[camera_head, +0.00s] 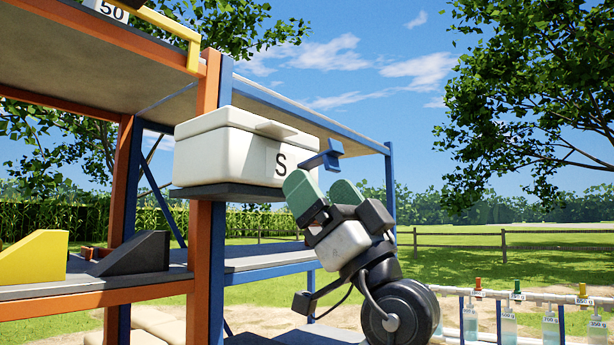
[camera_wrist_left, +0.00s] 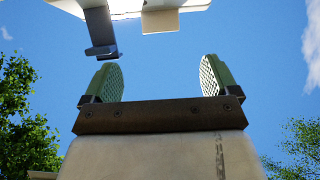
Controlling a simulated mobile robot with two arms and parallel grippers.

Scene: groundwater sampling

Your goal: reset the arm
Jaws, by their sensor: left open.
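My left gripper (camera_head: 322,193) is raised in front of the shelf, pointing up, with its two green finger pads apart and nothing between them. In the left wrist view the open pads (camera_wrist_left: 161,80) stand against blue sky. A white box marked S (camera_head: 225,150) sits on a dark shelf plate just left of and behind the gripper in the head view. Part of a white body with a tab (camera_wrist_left: 160,22) shows above the fingers in the left wrist view. My right gripper is in neither view.
The orange and blue rack (camera_head: 207,110) fills the left side. A blue bracket (camera_head: 322,158) juts out close to the fingertips. Yellow (camera_head: 35,258) and black (camera_head: 135,254) wedge-shaped bins stand on the lower shelf. Several labelled bottles (camera_head: 550,330) hang from a rail at lower right.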

